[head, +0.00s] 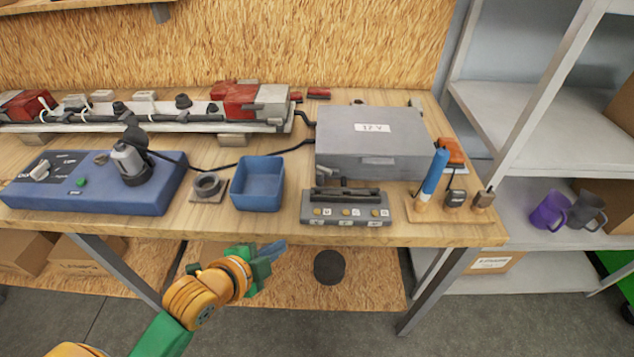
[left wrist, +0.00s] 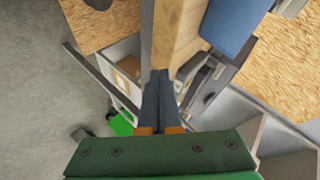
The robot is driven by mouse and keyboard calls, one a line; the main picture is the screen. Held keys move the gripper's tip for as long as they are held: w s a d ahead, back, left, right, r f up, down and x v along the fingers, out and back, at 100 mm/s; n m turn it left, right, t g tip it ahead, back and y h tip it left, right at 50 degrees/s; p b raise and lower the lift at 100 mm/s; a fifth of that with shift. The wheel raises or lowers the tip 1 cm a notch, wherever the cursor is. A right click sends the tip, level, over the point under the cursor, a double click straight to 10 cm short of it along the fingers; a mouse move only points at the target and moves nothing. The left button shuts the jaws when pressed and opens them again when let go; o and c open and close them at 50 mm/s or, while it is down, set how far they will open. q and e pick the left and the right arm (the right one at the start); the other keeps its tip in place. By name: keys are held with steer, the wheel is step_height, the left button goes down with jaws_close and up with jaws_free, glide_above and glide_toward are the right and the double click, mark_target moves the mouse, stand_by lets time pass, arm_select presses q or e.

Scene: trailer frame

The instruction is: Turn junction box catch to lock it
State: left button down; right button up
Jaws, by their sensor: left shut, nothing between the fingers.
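A grey box with a "12 V" label (head: 375,142) sits at the back right of the workbench; it looks like the junction box. A small grey part at the lower left of its front (head: 322,171) may be the catch, but its position is too small to tell. My left gripper (head: 277,248) is shut and empty, in front of the bench's front edge and below the blue bin, apart from the box. Its closed fingers (left wrist: 158,100) also show in the left wrist view. My right gripper is not in view.
A blue open bin (head: 258,185), a grey ring on a plate (head: 207,186) and a grey switch unit (head: 346,207) stand along the bench front (head: 290,235). A blue-handled tool (head: 434,172) stands upright at right. A blue console (head: 90,190) is at left, shelving at far right.

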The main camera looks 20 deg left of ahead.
mark_target(324, 172)
arm_select(q)
steer(key=w+r+m+t, duration=0.1)
steer(key=r+m, duration=0.1)
steer(key=w+r+m+t+h, duration=0.1)
steer(key=w+r+m, duration=0.1)
steer(key=r, duration=0.1)
steer(key=w+r+m+t, duration=0.1)
steer(key=w+r+m, duration=0.1)
steer(key=shift+a+r+h, duration=0.15)
steer(key=shift+r+h, duration=0.15)
steer(key=shift+r, duration=0.05)
steer(key=x, duration=0.4)
steer(key=p+x, duration=0.1)
steer(key=x, duration=0.3)
steer(key=r+x, duration=0.1)
steer(key=x, duration=0.3)
steer(key=shift+w+f+p, duration=0.1)
steer(key=shift+w+p, duration=0.3)
steer(key=shift+w, duration=0.15)
